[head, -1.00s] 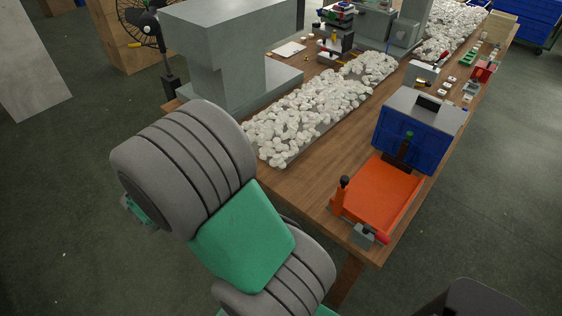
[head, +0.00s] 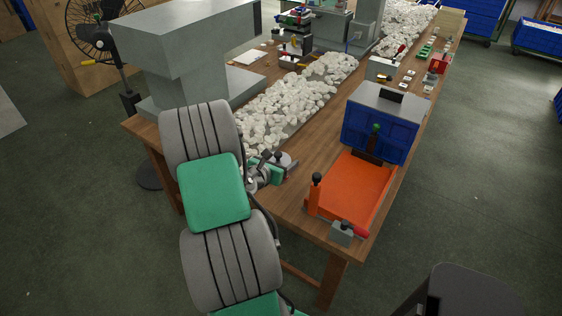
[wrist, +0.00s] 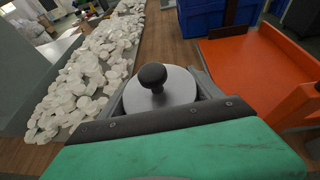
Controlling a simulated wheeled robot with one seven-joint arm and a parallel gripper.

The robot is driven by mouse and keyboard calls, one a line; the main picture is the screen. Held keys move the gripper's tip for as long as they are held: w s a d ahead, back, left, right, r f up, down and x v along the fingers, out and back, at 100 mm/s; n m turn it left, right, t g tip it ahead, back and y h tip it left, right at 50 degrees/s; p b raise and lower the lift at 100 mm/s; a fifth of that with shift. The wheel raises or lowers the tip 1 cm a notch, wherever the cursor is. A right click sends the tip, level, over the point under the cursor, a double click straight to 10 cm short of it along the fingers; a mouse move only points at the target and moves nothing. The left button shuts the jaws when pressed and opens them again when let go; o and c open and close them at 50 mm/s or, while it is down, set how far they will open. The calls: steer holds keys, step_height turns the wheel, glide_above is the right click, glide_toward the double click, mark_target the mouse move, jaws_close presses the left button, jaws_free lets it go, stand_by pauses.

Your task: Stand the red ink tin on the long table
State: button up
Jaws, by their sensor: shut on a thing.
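My gripper (head: 268,172) is shut on a round tin (head: 283,158) with a flat grey lid and a black knob. The tin's lid also shows in the wrist view (wrist: 172,92), between the two fingers. Its side is hidden by the gripper, so no red shows. The tin looks upright. It is over the near end of the long wooden table (head: 318,138), between the white pieces and the orange tray. I cannot tell whether its base touches the table.
A strip of white pieces (head: 290,103) runs along the left, beside a grey machine (head: 185,50). Bare wood lies between the strip and the tray.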

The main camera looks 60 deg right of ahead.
steer(key=shift+a+r, duration=0.1)
steer(key=shift+r, duration=0.05)
steer(key=shift+f, duration=0.4)
steer(key=shift+f+b, duration=2.3)
steer(key=shift+f, duration=1.5)
steer(key=shift+f, duration=0.4)
steer(key=o, duration=2.1)
step_height(320, 180, up, 6)
steer(key=p, duration=0.5)
steer(key=shift+p, duration=0.4)
